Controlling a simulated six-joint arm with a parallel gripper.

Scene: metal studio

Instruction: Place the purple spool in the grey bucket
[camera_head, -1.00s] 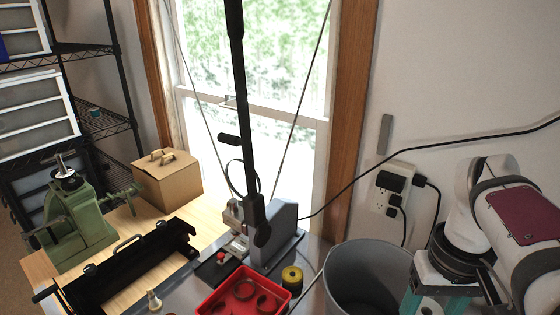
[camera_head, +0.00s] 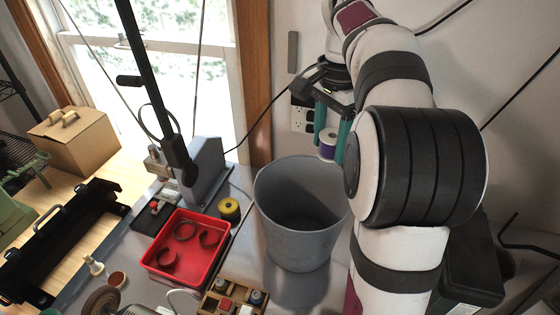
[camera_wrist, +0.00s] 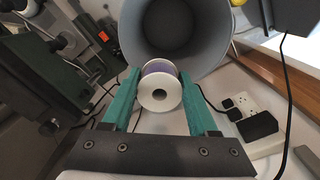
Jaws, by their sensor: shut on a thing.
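The purple spool (camera_head: 328,143) with white flanges is between the teal fingers of my gripper (camera_head: 331,135), which is shut on it. In the head view it is held up at the far right rim of the grey bucket (camera_head: 302,225), near the wall. In the wrist view the spool (camera_wrist: 160,88) sits between the two fingertips (camera_wrist: 160,84), white end facing the camera, with the open mouth of the bucket (camera_wrist: 205,55) beyond it. The bucket stands upright on the table and its visible inside looks empty. My arm hides part of the bucket's right side.
A red tray (camera_head: 157,268) with several dark rings stands left of the bucket. A yellow spool (camera_head: 229,209) is between them. A wooden holder (camera_head: 213,306) with small spools is in front. A wall outlet (camera_head: 301,118) with plugs and cords is behind the bucket.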

